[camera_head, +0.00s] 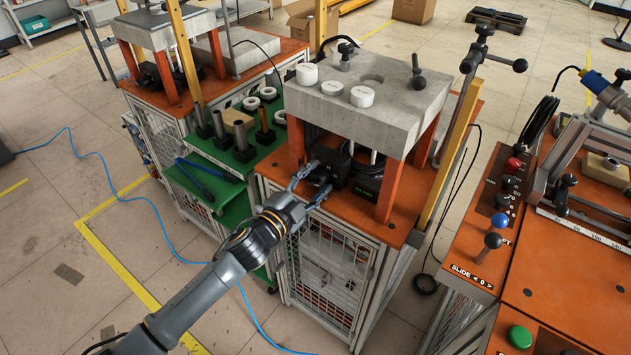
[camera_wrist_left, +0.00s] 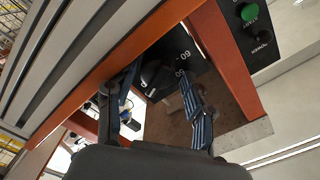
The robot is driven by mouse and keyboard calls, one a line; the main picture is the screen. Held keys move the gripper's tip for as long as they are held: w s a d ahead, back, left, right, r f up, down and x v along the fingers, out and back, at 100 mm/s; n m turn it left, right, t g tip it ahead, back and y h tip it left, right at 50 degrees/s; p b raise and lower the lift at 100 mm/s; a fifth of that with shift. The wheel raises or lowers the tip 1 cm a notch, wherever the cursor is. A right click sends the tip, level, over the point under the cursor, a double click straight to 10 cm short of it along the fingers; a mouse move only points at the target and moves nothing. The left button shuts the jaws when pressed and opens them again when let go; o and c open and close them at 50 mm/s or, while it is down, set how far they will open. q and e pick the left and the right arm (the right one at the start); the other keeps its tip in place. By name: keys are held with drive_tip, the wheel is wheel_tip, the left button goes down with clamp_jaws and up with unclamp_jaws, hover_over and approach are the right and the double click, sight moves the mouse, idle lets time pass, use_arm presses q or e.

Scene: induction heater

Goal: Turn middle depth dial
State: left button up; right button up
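The machine (camera_head: 385,115) with a concrete top and orange legs stands in the middle of the head view. A black dial unit (camera_head: 338,165) sits on its orange deck. My left gripper (camera_head: 311,184) reaches it from the front left, with its two fingers apart around a dark knob. In the left wrist view, the left gripper (camera_wrist_left: 165,98) shows two spread fingers. A dark rounded knob (camera_wrist_left: 152,76) lies between and beyond their tips, next to a black face with white numbers (camera_wrist_left: 180,57). I cannot tell whether the fingers touch it. My right gripper is not in view.
An orange leg (camera_head: 393,190) stands right of the dial unit, and another (camera_head: 296,143) at its left. A control panel (camera_head: 500,205) with coloured knobs stands at the right. A green shelf (camera_head: 222,205) is at the left.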

use_arm(q)
drive_tip(key=shift+s+f, duration=0.15)
drive_tip(key=shift+f, duration=0.2)
drive_tip(key=shift+s+a+f, duration=0.1)
drive_tip(key=shift+s+a, duration=0.05)
drive_tip(key=shift+s, duration=0.1)
drive_tip(key=v, duration=0.7)
drive_tip(key=shift+r, duration=0.35)
drive_tip(key=shift+a, duration=0.15)
